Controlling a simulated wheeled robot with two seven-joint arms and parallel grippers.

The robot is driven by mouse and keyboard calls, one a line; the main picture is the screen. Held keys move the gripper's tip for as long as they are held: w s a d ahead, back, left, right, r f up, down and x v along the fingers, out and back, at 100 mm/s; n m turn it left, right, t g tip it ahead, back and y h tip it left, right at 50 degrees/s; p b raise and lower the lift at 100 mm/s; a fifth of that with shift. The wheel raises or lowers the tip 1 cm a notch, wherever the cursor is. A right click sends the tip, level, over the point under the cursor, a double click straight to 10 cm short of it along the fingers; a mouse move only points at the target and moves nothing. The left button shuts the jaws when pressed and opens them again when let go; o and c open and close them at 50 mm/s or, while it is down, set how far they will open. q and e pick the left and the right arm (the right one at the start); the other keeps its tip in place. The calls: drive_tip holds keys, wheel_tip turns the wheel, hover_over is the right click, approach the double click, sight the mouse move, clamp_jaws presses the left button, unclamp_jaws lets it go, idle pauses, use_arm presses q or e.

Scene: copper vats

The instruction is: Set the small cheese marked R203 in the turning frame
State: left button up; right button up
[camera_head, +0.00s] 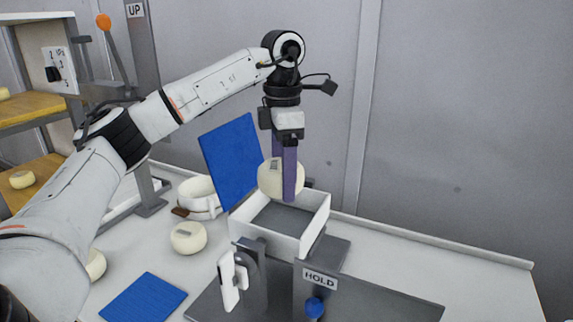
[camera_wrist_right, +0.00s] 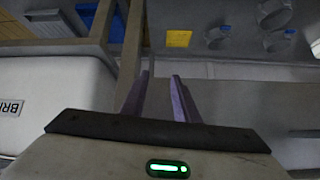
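My left gripper (camera_head: 283,175) points straight down with its purple fingers on either side of a small cream cheese (camera_head: 266,183). It holds the cheese over the open white box of the turning frame (camera_head: 313,224). The cheese's grey mark is too small to read, so I cannot tell whether it is R203. A blue panel (camera_head: 230,160) stands tilted up at the left of the box. My right gripper (camera_wrist_right: 159,90) shows only in the right wrist view; its fingers are apart, with nothing seen between them.
Another cheese (camera_head: 188,237) with a grey mark rests on the counter, left of the box. A HOLD plate (camera_head: 320,280) and blue knob (camera_head: 314,307) stand before the box. The counter at right is clear.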

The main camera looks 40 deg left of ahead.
sight(284, 229)
use_arm(q)
wheel_tip(284, 229, down, 4)
drive_tip(key=shift+r+b, duration=0.1)
drive_tip(key=shift+b, duration=0.2)
drive_tip(key=shift+f+b, duration=0.95)
drive_tip(key=shift+f, duration=1)
drive_tip(key=shift+w+f, duration=0.1)
drive_tip(key=shift+f, duration=0.55)
drive_tip(key=shift+f+b, duration=0.55)
drive_tip(key=shift+f, duration=0.2)
drive_tip(key=o, duration=1.4)
drive_tip(key=shift+o, duration=0.2)
